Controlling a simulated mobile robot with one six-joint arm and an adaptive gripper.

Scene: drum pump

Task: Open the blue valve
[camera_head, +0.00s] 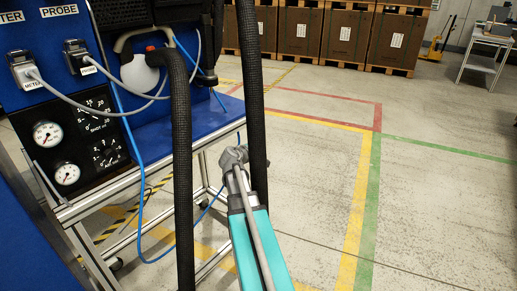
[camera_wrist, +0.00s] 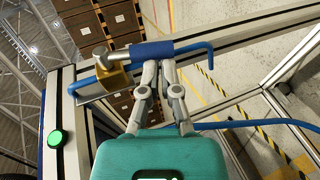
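The blue valve handle (camera_wrist: 152,49) shows in the wrist view as a blue sleeve lying crosswise just beyond my fingertips. A brass valve body (camera_wrist: 113,76) sits at its left end. A thin blue tube (camera_wrist: 195,46) shows at the right of the handle. My gripper (camera_wrist: 158,65) has its two grey fingers close together, tips at the handle's lower edge; whether they touch it is unclear. Nothing is seen between the fingers. In the head view, my gripper (camera_head: 234,156) is beside the right side of the bench, and the valve cannot be made out.
The blue pump bench (camera_head: 185,125) with gauges (camera_head: 48,134) and cables stands at left on an aluminium frame. Black hoses (camera_head: 181,170) hang near my arm. A green button (camera_wrist: 55,138) is on a frame post.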

